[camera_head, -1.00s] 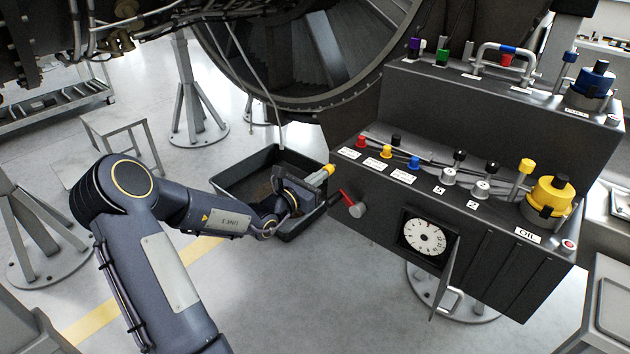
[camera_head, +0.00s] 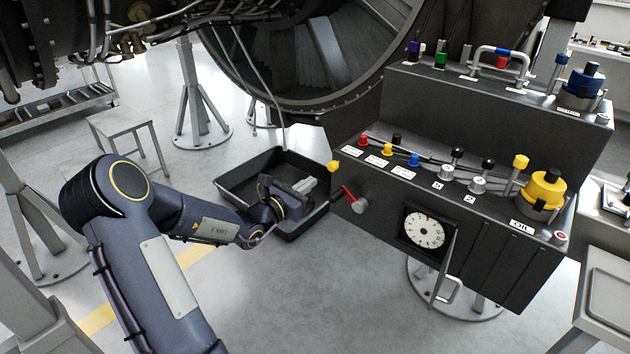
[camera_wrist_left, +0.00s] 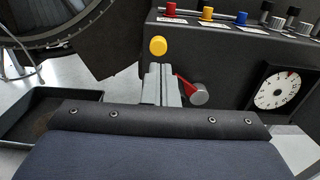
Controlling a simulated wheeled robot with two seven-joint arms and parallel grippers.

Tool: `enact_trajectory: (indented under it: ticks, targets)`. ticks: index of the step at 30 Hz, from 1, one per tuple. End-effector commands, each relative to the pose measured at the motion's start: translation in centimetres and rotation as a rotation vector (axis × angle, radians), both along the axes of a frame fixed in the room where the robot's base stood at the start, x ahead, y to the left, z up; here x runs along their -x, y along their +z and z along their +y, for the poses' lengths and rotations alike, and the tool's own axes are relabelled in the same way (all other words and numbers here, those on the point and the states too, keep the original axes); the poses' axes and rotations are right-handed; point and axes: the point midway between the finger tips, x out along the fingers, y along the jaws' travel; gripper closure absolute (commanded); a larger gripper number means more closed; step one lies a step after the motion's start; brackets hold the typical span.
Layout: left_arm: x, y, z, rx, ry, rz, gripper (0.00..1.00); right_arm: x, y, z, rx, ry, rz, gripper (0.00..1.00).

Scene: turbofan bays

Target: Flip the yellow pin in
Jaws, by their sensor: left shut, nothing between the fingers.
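The yellow pin (camera_head: 333,166) shows as a short yellow knob at the left end of the dark console's front, left of the red lever. It also shows in the left wrist view (camera_wrist_left: 158,45), with its round end facing me, just beyond the fingertips. My left gripper (camera_head: 309,186) is shut and empty, a little left of and below the pin, with a visible gap between them. Its pale fingers also show in the left wrist view (camera_wrist_left: 160,70), pressed together. How the pin is seated in the console is hard to tell. My right gripper is not in view.
A red lever (camera_head: 348,193) with a grey hub sits right beside the pin. The console (camera_head: 470,225) carries a dial (camera_head: 424,231), an open dial door and several coloured knobs on top. A black tray (camera_head: 240,184) lies under my left gripper. Floor in front is clear.

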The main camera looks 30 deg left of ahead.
Motion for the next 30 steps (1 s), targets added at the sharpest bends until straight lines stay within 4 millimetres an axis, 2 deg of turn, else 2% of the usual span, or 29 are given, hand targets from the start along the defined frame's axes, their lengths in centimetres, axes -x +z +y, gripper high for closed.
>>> enact_trajectory:
  ticks: [6, 12, 17, 30]
  targets:
    - [4.2, -0.2, 0.6, -0.001, 0.003, 0.004, 1.00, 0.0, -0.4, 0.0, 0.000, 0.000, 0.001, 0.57]
    - [6.6, -0.2, 0.7, -0.001, 0.000, 0.003, 1.00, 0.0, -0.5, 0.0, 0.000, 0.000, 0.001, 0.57]
    - [7.2, -0.1, 0.8, 0.002, 0.000, 0.001, 1.00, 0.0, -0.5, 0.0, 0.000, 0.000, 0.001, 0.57]
    - [7.1, -0.1, 0.8, 0.001, 0.000, 0.002, 1.00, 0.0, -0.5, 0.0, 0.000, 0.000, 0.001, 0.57]
